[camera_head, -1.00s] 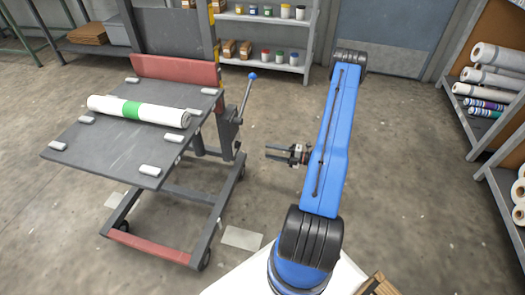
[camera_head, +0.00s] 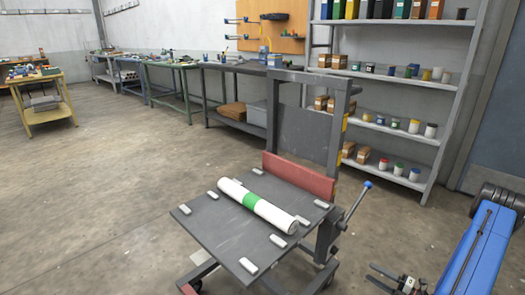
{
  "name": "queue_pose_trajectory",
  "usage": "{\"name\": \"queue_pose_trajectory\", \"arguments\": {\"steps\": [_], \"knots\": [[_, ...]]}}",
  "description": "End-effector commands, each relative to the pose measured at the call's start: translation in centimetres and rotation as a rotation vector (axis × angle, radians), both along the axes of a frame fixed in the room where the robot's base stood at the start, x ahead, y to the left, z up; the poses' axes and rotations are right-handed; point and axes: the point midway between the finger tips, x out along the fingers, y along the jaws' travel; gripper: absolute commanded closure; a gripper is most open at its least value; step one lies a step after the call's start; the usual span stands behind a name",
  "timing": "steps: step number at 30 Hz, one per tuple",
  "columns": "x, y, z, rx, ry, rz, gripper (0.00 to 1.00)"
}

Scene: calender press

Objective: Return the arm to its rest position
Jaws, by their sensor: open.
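My arm's blue link shows at the lower right of the head view, cut off by the picture's edges. My gripper (camera_head: 384,277) points left from behind it, at the bottom edge. Its two dark fingers are apart with nothing between them. It is to the right of a grey lift cart and clear of it. A white roll with a green band (camera_head: 258,205) lies on the cart's platform (camera_head: 215,240), apart from my gripper.
The cart's lever with a blue knob (camera_head: 367,184) stands up between the platform and my arm. A grey shelf unit (camera_head: 395,133) with jars and boxes stands behind. Workbenches (camera_head: 230,68) line the back wall. Open floor (camera_head: 100,170) lies at the left.

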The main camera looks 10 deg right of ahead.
Motion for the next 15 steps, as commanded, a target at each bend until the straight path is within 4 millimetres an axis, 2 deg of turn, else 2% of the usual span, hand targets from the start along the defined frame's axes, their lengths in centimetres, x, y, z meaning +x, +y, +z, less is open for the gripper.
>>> {"name": "queue_pose_trajectory", "arguments": {"steps": [5,15], "knots": [[1.0,1.9,3.5,-0.103,-0.055,0.097,0.50],[1.8,8.2,12.5,-0.393,-0.242,0.384,0.50]]}}
